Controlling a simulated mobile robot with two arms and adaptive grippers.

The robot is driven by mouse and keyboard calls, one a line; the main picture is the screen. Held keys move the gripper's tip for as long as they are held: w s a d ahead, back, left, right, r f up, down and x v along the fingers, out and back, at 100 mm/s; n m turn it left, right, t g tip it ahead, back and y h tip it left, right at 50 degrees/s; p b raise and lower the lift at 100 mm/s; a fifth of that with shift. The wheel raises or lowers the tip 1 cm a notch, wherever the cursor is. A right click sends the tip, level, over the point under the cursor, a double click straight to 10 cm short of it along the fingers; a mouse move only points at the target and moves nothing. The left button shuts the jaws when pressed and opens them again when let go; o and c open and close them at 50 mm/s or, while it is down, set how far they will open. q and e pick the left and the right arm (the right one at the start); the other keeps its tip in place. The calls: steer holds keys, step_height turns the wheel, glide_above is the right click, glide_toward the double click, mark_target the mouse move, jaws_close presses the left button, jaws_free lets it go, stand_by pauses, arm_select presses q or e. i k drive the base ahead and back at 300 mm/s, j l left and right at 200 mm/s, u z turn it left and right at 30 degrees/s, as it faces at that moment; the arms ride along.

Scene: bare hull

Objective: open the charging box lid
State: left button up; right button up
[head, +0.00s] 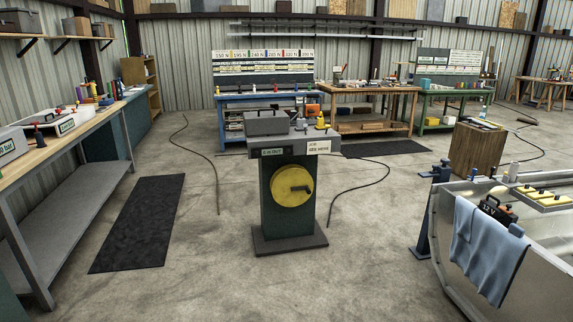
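A grey lidded box (266,123) sits on the left part of the top of a dark pedestal (268,195) in the middle of the floor. Its lid looks shut. I cannot read a label that names it as the charging box. The pedestal carries a round yellow disc (292,186) with a dark handle on its front. Neither of my grippers shows in the head view.
A workbench (62,145) with boxes runs along the left. A dark mat (143,222) lies beside the pedestal. A metal hull (450,262) with a blue cloth (487,250) and a 12 V battery (494,209) stands at right. Cables cross the floor. Floor before the pedestal is clear.

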mark_target(260, 122)
steer(key=i, duration=2.4)
steer(key=l+z, duration=0.05)
steer(key=l, duration=0.05)
